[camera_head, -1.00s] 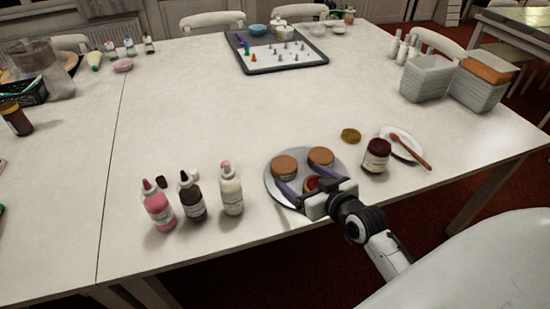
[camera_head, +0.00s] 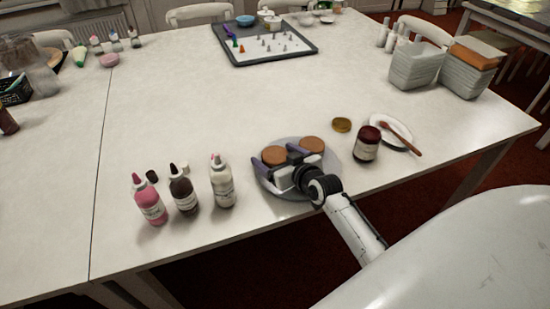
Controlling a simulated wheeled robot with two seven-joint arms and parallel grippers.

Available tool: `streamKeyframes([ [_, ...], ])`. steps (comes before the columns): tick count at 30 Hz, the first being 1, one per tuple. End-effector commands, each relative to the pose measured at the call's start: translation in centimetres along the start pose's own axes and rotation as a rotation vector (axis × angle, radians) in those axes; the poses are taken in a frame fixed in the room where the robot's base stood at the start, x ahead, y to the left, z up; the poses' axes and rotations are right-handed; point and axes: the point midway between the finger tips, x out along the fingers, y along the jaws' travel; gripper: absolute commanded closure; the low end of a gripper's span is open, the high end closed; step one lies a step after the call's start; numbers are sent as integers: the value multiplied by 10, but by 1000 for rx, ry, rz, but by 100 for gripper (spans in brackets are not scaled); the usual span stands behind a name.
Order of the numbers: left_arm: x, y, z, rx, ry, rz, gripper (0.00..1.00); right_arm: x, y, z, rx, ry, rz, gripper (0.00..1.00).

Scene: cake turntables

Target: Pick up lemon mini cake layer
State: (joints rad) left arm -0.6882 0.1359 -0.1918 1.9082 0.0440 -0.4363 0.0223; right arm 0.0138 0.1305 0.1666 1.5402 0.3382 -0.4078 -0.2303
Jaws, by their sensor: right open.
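Two round brown mini cake layers sit on a grey round plate (camera_head: 328,172), one at the left (camera_head: 274,154) and one at the right (camera_head: 312,144). I cannot tell by look which is the lemon one. My right gripper (camera_head: 279,156) is open over the plate, its purple fingers near the left layer, one to each side. Whether they touch it I cannot tell. The red-topped layer at the front of the plate is hidden behind my gripper. My left gripper is out of view.
Pink (camera_head: 150,201), dark (camera_head: 183,191) and white (camera_head: 222,183) bottles stand left of the plate. A dark red jar (camera_head: 366,144), a gold lid (camera_head: 341,124) and a saucer with a spoon (camera_head: 393,124) are right. The table's middle is clear.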

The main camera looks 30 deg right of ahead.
Motion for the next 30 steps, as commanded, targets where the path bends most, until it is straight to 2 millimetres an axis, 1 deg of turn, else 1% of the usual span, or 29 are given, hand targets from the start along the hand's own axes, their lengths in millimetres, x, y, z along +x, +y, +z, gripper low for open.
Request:
streamKeyframes([
  [3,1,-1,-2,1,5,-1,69,0,0,0,0,0,0,16],
  [4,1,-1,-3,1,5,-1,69,0,0,0,0,0,0,18],
  [8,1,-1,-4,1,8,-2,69,0,0,0,0,0,0,40],
  [9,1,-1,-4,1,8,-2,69,0,0,0,0,0,0,47],
  [12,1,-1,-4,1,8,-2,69,0,0,0,0,0,0,61],
  [20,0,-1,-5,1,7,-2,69,-2,0,-4,0,2,0,61],
  [23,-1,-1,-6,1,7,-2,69,-6,0,-16,1,5,0,61],
  [30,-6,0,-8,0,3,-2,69,-25,0,-60,-2,5,1,61],
])
